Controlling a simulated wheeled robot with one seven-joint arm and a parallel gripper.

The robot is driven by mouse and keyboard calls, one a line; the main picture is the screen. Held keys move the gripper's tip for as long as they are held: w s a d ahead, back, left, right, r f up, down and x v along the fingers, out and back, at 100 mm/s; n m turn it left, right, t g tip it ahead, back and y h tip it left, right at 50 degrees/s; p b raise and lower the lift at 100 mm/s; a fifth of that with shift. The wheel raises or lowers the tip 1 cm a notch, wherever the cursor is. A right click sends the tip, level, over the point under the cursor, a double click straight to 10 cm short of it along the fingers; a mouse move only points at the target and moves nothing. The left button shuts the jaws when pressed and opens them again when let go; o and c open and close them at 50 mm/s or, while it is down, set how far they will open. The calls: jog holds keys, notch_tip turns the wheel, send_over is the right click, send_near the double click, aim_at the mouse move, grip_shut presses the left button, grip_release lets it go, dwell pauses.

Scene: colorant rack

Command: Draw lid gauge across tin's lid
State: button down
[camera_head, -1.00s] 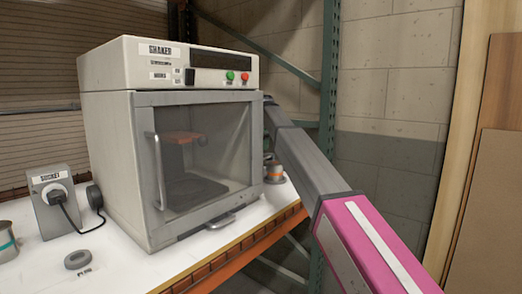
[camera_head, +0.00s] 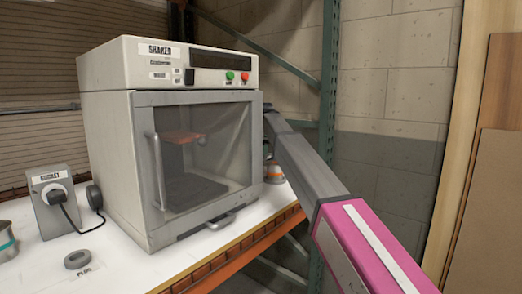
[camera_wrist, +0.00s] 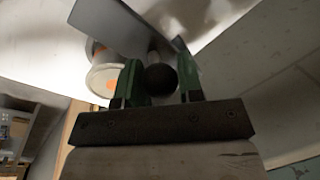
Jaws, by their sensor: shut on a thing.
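In the wrist view my gripper (camera_wrist: 160,82) has its green fingers closed on a dark round knob (camera_wrist: 161,79). A short stem joins the knob to a flat grey plate (camera_wrist: 112,22), which looks like the lid gauge. A pale tin (camera_wrist: 104,78) with an orange mark is just left of the fingers, partly behind the plate and left finger. I cannot tell whether the plate touches its lid. In the head view a tin with an orange band (camera_head: 274,174) stands right of the shaker, partly hidden by my arm. My gripper is hidden there.
The shaker cabinet (camera_head: 120,170) with its glass door fills the middle of the white bench (camera_head: 215,243). A socket box (camera_head: 52,205), a grey ring (camera_head: 77,260) and a teal-banded tin (camera_head: 6,244) are at left. A green rack post (camera_head: 328,110) stands behind my arm.

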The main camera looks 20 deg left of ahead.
jog(key=s+d, duration=0.4)
jog(key=d, duration=0.6)
jog(key=shift+s+d, duration=0.25)
jog(key=shift+d, duration=0.05)
jog(key=c, duration=0.8)
grip_release()
jog(key=r, duration=0.3)
jog(key=s+r, duration=0.1)
jog(key=r, duration=0.3)
jog(key=d+r, duration=0.1)
jog(key=r, duration=0.2)
jog(key=shift+s+r, duration=0.3)
jog(key=shift+r, duration=0.05)
